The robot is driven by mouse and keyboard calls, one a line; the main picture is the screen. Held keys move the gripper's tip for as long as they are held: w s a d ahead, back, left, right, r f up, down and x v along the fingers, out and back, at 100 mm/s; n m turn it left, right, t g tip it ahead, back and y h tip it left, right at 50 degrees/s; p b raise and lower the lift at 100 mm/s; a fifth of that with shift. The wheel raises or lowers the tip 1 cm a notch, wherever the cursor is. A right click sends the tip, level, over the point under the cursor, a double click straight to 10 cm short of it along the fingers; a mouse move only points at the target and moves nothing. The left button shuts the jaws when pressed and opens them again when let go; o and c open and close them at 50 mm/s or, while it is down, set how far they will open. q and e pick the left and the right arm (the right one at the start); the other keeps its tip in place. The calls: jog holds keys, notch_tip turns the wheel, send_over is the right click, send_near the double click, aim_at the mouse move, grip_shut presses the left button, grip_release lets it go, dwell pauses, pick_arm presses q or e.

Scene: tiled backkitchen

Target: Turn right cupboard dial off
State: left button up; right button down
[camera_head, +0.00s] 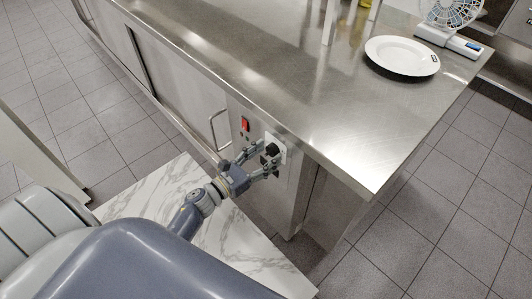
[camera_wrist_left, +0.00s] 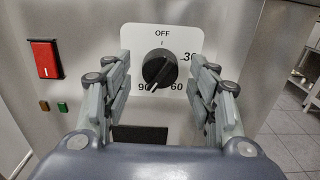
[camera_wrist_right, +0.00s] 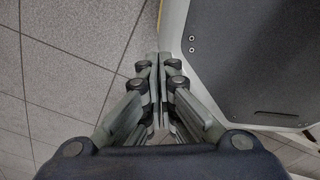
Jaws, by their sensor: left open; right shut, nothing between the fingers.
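The black dial (camera_wrist_left: 160,68) sits on a white plate (camera_wrist_left: 187,36) marked OFF at the top, with 30, 60 and 90 around it. Its grip ridge is tilted, and the lower end points down-left near 90, away from OFF. In the head view the dial (camera_head: 272,150) is on the cupboard's front panel under the counter edge. My left gripper (camera_head: 264,158) is open, with its fingers (camera_wrist_left: 162,75) to the left and right of the dial; contact is not visible. My right gripper (camera_wrist_right: 158,58) is shut and empty above the floor, outside the head view.
A red switch (camera_wrist_left: 45,59) with two small lamps below it is left of the dial. The steel counter (camera_head: 300,90) overhangs the panel and carries a white plate (camera_head: 402,56) and a fan (camera_head: 452,22). A marble-topped surface (camera_head: 150,195) lies below my left arm.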

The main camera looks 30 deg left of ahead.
pick_arm(q)
jog(key=shift+w+d, duration=0.1)
jog(key=shift+w, duration=0.15)
jog(key=shift+c, duration=1.4)
jog(key=c, duration=0.8)
pick_arm(e)
jog(key=shift+s+a, duration=0.25)
jog(key=shift+s, duration=0.5)
jog(key=shift+d, duration=0.15)
